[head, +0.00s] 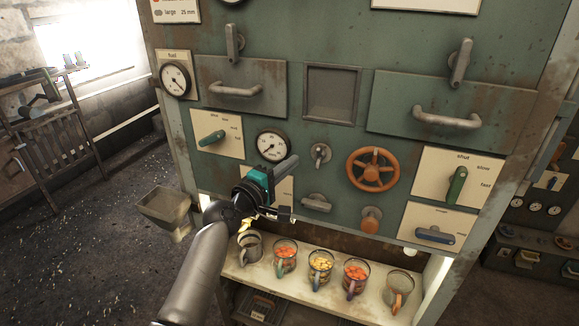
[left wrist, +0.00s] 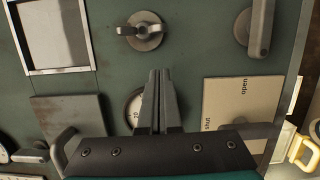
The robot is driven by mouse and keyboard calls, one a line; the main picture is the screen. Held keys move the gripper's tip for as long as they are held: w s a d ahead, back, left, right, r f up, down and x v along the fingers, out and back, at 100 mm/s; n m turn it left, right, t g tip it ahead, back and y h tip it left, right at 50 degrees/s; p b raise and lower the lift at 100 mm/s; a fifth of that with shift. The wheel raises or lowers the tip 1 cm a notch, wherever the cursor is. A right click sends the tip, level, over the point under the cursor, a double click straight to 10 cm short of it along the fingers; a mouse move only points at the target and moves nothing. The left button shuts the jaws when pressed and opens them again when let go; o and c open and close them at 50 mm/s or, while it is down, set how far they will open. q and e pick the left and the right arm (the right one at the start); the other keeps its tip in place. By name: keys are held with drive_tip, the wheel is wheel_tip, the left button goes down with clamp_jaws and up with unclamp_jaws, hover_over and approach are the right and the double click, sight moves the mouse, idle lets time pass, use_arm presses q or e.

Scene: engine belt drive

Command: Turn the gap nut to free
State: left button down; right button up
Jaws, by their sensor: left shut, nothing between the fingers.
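A small round metal fitting with a cross bar (head: 319,155) sits on the green panel, below the square recess; it also shows in the left wrist view (left wrist: 145,32). It looks like the gap nut, but no readable label confirms this. My left gripper (head: 293,162) is shut and empty, in front of the panel, below and left of this fitting. In the left wrist view its closed fingers (left wrist: 160,73) point toward the fitting, with a visible gap between. They partly cover a round gauge and the gripper hides part of a plate marked shut and open (left wrist: 240,105). My right gripper is out of view.
An orange handwheel (head: 373,170) is right of the fitting, and a metal lever (head: 316,203) is below it. A gauge (head: 272,145) is to its left. Drawer handles (head: 447,119) stick out above. Several mugs (head: 321,268) stand on the shelf below.

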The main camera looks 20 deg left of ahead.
use_arm(q)
drive_tip(key=v, duration=0.9)
drive_tip(key=shift+s, duration=0.45)
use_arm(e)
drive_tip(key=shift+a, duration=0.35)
